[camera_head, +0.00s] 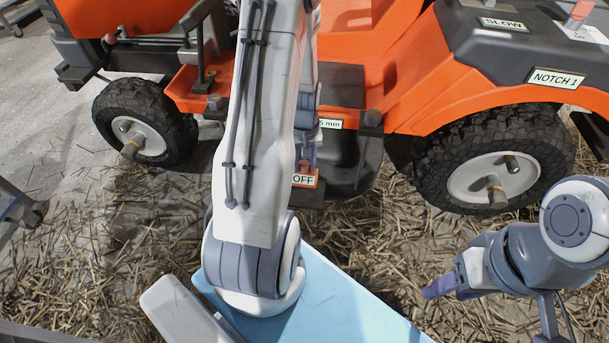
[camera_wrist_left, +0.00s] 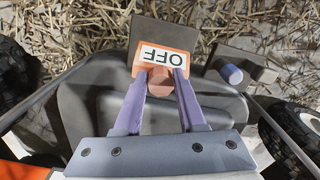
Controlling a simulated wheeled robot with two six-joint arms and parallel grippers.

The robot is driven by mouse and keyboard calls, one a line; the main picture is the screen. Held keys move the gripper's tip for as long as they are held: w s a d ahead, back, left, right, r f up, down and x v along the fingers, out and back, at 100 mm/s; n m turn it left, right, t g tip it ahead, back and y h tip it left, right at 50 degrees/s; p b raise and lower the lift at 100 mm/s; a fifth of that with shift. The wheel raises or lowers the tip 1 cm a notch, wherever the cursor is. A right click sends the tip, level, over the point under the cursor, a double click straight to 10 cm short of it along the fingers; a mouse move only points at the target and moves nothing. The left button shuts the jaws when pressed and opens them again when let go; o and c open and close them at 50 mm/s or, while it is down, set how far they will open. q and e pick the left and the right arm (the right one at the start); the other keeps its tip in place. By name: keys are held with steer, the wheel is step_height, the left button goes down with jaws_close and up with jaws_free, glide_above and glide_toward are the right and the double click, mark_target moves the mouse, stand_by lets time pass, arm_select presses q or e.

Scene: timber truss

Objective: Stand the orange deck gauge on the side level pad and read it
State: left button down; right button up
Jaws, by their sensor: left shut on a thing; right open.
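The orange deck gauge (camera_wrist_left: 182,60), with a white face reading OFF, is in the left wrist view. Its face also shows in the head view (camera_head: 304,181), below the mower's side. My left gripper (camera_wrist_left: 160,84) is shut on its rounded orange-brown grip. A dark flat plate (camera_wrist_left: 165,33) lies just beyond the gauge; I cannot tell whether it is the side level pad or whether the gauge touches it. My left arm hides much of this area in the head view. My right gripper (camera_head: 440,287) is open and empty at the right, above the straw.
The orange mower (camera_head: 440,75) fills the back, with a front wheel (camera_head: 145,122) and a rear wheel (camera_head: 493,170). A "NOTCH 1" label (camera_head: 556,78) is on its fender. A light-blue surface (camera_head: 335,305) lies in front. Straw-covered floor (camera_head: 110,240) is open at left.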

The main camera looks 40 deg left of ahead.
mark_target(305, 172)
arm_select(q)
step_height(305, 172, down, 4)
steer(key=b, duration=0.3)
steer(key=shift+r, duration=0.1)
steer(key=shift+c, duration=2.4)
jaws_free()
